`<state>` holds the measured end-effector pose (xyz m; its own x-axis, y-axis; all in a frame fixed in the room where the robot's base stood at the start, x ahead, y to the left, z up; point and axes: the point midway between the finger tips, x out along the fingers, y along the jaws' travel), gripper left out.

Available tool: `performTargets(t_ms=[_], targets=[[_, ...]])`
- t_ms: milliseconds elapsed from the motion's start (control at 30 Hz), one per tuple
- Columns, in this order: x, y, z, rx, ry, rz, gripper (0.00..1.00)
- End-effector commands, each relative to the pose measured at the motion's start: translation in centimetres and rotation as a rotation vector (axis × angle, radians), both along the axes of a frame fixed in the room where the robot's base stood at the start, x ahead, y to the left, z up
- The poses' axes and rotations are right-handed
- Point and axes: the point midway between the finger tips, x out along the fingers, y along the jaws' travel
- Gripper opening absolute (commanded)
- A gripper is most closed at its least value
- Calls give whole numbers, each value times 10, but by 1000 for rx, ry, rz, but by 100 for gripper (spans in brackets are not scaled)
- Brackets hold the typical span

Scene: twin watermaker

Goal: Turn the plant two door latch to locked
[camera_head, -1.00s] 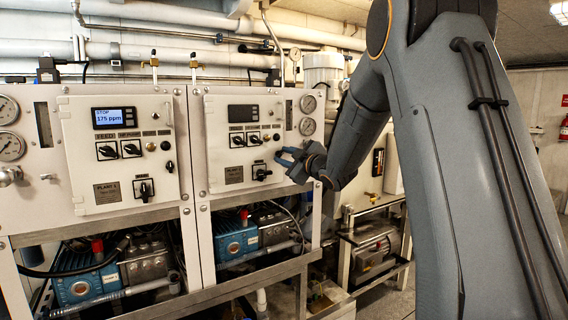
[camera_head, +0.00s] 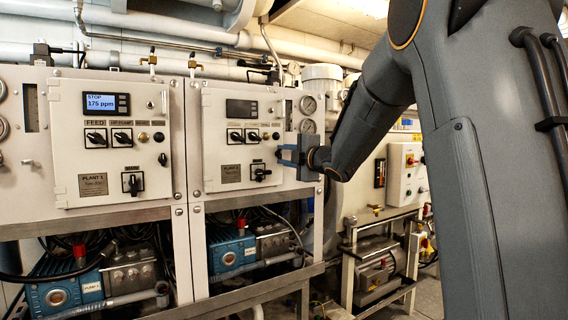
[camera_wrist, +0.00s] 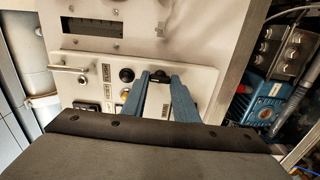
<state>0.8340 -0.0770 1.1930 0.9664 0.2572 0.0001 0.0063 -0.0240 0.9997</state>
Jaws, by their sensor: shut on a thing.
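The plant two door (camera_head: 222,128) is a white panel on the right-hand cabinet, with a dark display, black switches and a name plate. My gripper (camera_head: 280,155) is at the door's right edge, its blue fingers pointing left at the panel. In the wrist view, the fingertips close on the small dark door latch (camera_wrist: 160,75), which shows between them. My gripper is shut on this latch. The fingers hide the latch in the head view, and its exact angle cannot be told.
The plant one door (camera_head: 112,140) on the left has a lit display and its own black latch (camera_head: 162,159). Black rotary switches (camera_head: 260,174) sit close left of my gripper. Gauges (camera_head: 308,105) are just above right. Blue pumps (camera_head: 232,250) stand below.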

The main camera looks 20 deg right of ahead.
Motion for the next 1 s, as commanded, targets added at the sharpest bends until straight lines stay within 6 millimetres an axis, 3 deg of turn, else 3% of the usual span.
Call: performTargets(t_ms=[600,633,733,1000], targets=[[0,0,0,-41,-10,1,4],[0,0,0,-41,-10,1,30],[0,0,0,-40,-10,1,45],[0,-1,0,-39,-10,-1,45]])
